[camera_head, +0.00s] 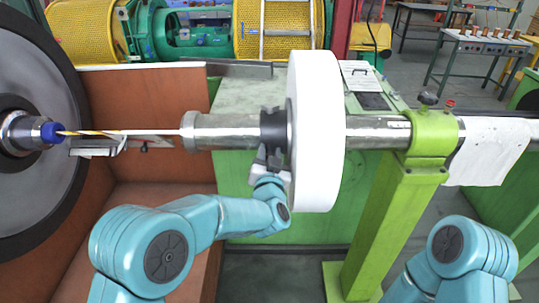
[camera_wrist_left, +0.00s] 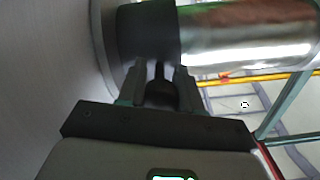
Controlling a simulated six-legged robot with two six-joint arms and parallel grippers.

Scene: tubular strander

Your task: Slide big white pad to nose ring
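The big white pad (camera_head: 318,130) is a thick upright disc around the steel tube, right of centre. A black hub (camera_head: 273,131) is against its left face; it also shows in the left wrist view (camera_wrist_left: 148,32). My left gripper (camera_head: 268,160) is just below this hub, beside the pad. In the left wrist view its fingers (camera_wrist_left: 162,78) reach the hub's lower edge, with a thin dark piece between them; whether they clamp it is unclear. A grey steel collar (camera_head: 190,131) sits on the tube's left end and may be the nose ring. My right gripper is out of view.
A large grey wheel (camera_head: 45,190) with a blue-tipped hub (camera_head: 50,133) stands at left. A yellow-and-white strand (camera_head: 110,133) runs from it to the tube. A green post (camera_head: 385,225) holds the tube at right. The tube between hub and collar is bare (camera_head: 228,130).

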